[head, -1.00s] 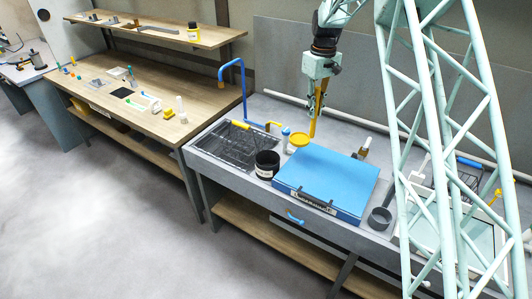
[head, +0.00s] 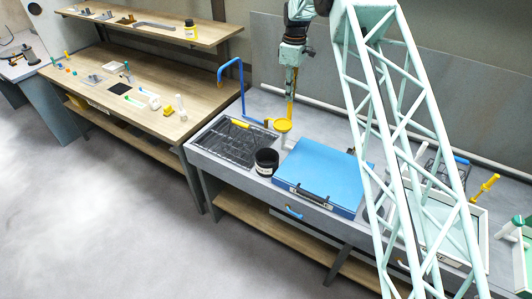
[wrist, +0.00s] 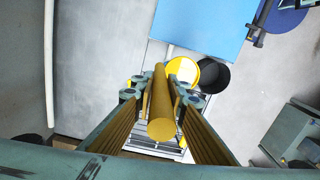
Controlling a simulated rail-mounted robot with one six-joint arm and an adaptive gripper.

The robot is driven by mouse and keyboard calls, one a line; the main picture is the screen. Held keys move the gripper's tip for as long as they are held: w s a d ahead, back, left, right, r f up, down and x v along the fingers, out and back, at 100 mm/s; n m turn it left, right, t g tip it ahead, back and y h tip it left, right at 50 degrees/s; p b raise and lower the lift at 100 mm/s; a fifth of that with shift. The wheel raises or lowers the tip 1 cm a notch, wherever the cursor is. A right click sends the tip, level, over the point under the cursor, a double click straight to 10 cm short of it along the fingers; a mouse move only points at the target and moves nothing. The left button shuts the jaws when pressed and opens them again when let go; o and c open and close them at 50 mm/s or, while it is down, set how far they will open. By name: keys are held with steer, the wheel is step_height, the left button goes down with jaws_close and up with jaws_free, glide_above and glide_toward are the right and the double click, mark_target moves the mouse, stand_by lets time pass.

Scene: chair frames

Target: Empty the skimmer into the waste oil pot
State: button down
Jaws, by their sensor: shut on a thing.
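My gripper (head: 291,88) is shut on the upright yellow handle of the skimmer. The skimmer's round yellow dish (head: 283,125) is at the handle's lower end, behind the waste oil pot in the head view. The waste oil pot (head: 266,163) is a black cylinder with a pale label, standing on the counter left of the blue case. In the wrist view the handle (wrist: 161,110) runs between my fingers. The dish (wrist: 181,74) appears beside the black pot (wrist: 213,76) and overlaps its edge. I cannot tell the dish's height above the pot, nor clearly what it holds.
A large blue case (head: 322,178) lies right of the pot. A sink with a dark grid (head: 230,143) and a blue tap (head: 232,68) are to the left. A wooden bench (head: 120,85) stands further left. A yellow-handled tool (head: 485,187) is at right.

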steer(key=shift+w+a+r+n, duration=0.1)
steer(key=shift+w+a+n, duration=0.2)
steer(key=shift+w+a, duration=0.15)
steer(key=shift+s+a, duration=0.15)
steer(key=shift+s, duration=0.1)
steer(key=s, duration=0.1)
steer(key=s+a+t, duration=0.1)
steer(key=shift+s+a+t+h, duration=0.1)
steer(key=shift+s+t+h, duration=0.2)
steer(key=shift+s+h, duration=0.1)
stand_by(0.4)
steer(key=s+a+b, duration=0.2)
steer(key=s+a, duration=0.1)
steer(key=s, duration=0.4)
steer(key=shift+a+b, duration=0.2)
steer(key=shift+b, duration=0.15)
stand_by(1.4)
steer(key=shift+s+a, duration=0.1)
steer(key=shift+s, duration=0.3)
stand_by(0.4)
